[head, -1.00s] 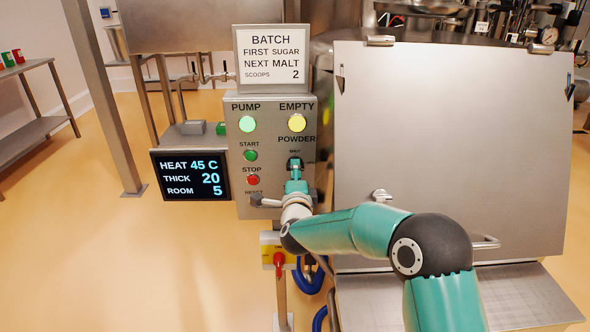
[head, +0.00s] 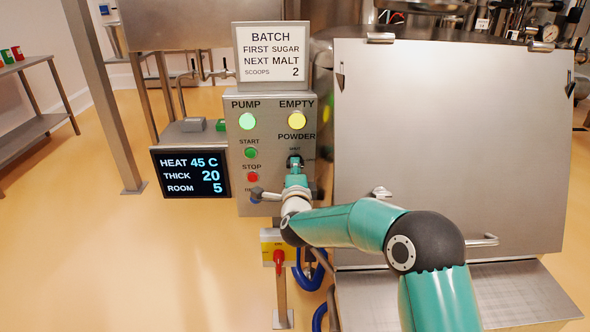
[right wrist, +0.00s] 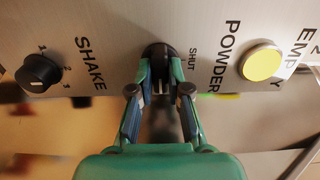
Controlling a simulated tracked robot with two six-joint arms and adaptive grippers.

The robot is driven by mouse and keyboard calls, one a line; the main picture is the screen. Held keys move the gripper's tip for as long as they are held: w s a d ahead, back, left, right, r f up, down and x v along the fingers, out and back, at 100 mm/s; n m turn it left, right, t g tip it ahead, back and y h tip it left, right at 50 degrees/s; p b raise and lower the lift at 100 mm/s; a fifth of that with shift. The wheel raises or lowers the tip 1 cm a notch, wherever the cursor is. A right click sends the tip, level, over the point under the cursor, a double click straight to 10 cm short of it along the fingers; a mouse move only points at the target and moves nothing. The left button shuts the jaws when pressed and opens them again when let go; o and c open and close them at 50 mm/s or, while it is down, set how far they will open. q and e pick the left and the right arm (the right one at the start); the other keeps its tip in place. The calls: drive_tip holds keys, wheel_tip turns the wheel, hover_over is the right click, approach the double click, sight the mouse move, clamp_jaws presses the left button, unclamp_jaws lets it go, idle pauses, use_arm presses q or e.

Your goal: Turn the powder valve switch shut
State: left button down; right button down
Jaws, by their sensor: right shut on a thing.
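The powder valve switch is a black round knob (right wrist: 158,52) on the grey control panel (head: 235,105), below the POWDER label. My right gripper (right wrist: 162,78) is shut on this knob, one finger on each side of it, in the right wrist view. The word SHUT is printed beside the knob there. In the head view my right gripper (head: 295,168) reaches the panel below the POWDER label and hides most of the knob. Which way the knob points is hard to tell. My left gripper is not in view.
The panel also bears a lit green PUMP lamp (head: 247,121), a lit yellow EMPTY lamp (head: 296,120), a green START button (head: 250,153) and a red STOP button (head: 252,177). A black SHAKE knob (right wrist: 38,73) is close by. A large steel lid (head: 450,130) stands to the right.

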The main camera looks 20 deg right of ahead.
drive_tip(key=shift+f, duration=0.2)
drive_tip(key=n, duration=1.7)
drive_tip(key=shift+a+f+n, duration=0.1)
drive_tip(key=shift+f+n, duration=0.1)
drive_tip(key=shift+n, duration=0.2)
drive_tip(key=c, duration=1.1)
unclamp_jaws()
drive_tip(key=shift+r, duration=0.25)
